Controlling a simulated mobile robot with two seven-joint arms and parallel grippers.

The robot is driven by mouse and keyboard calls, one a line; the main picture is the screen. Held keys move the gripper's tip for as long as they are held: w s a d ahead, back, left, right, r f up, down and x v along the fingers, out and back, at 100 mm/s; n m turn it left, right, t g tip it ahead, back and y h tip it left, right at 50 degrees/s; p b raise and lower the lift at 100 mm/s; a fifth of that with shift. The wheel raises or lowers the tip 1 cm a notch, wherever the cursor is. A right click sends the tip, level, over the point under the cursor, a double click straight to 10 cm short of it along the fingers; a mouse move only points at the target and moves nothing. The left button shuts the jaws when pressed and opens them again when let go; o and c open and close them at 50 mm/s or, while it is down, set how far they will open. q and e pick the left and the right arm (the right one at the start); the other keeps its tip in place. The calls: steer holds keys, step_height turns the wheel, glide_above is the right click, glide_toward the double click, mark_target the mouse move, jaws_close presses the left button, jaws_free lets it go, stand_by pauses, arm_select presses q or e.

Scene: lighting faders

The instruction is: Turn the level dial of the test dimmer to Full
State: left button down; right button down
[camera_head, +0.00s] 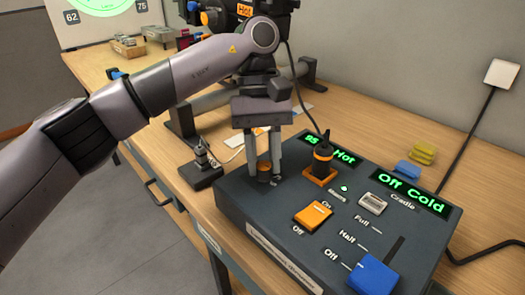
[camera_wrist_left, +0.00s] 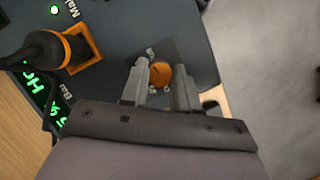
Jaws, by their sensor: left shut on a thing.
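The dark console (camera_head: 240,207) stands on the wooden bench. An orange round dial (camera_wrist_left: 161,73) sits on a dark square plate at the console's left end, with small labels around it that I cannot read. My left gripper (camera_head: 264,170) points down over the dial, with one finger on each side. It is shut on the dial; the wrist view shows both fingers (camera_wrist_left: 161,80) beside it. In the head view the fingers partly hide the dial. Which way the dial points is not clear. My right gripper is not in view.
The console also bears an orange switch (camera_head: 313,215), a blue fader knob (camera_head: 372,275) beside Full, Half and Off marks, and a black-orange plug-like piece (camera_head: 322,155) with a cable. Displays read "Hot" and "Off Cold" (camera_head: 411,190). A dark stand (camera_head: 201,172) is close left.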

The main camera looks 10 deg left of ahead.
arm_select(q)
steer(key=shift+m+y+p, duration=0.35)
steer(key=shift+m+y, duration=0.15)
steer(key=shift+m, duration=0.5)
steer(key=c, duration=0.8)
jaws_free()
steer(key=shift+c, duration=0.2)
steer(key=p+v, duration=0.1)
steer(key=v, duration=0.4)
steer(key=shift+w+r+p, duration=0.1)
steer(key=shift+r+p, duration=0.05)
steer(key=shift+p, duration=0.25)
steer(key=shift+p+v, duration=0.35)
steer(key=shift+v, duration=0.55)
